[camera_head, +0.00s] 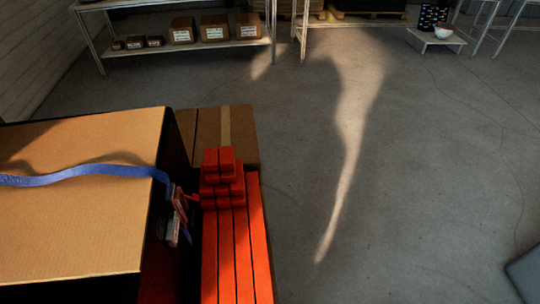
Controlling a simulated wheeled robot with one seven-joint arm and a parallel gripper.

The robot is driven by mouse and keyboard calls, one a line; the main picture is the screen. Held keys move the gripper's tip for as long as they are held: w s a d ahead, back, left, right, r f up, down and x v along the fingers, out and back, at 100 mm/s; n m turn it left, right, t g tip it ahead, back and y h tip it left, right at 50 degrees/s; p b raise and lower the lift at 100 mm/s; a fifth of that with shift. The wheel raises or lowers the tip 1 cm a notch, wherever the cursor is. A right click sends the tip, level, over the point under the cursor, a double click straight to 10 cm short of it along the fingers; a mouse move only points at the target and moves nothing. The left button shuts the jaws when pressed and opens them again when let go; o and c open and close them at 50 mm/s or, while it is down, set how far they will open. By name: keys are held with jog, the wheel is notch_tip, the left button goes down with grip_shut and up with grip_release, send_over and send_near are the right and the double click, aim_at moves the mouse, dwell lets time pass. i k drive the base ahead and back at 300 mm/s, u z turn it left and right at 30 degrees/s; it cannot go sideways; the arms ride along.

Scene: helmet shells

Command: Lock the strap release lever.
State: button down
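A blue strap (85,172) runs across the top of a large cardboard box (70,235) at the left. It goes over the box's right edge to a small metal buckle (176,216) with reddish parts on the dark side face. The strap release lever seems to be part of this buckle, with a red piece (190,197) sticking out to the right. The buckle is small and shaded, so I cannot tell the lever's exact position. A short blue strap end (188,237) hangs below. My gripper is not in view.
Long orange-red bars (235,255) with stacked red blocks (222,175) stand close to the buckle's right. Another cardboard box (243,125) is behind them. Shelving (180,48) with small boxes stands at the back. The concrete floor (410,170) to the right is mostly clear.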

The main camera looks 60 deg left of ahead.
aim_at(195, 197)
jog(key=i, duration=1)
jog(key=u, duration=3.65)
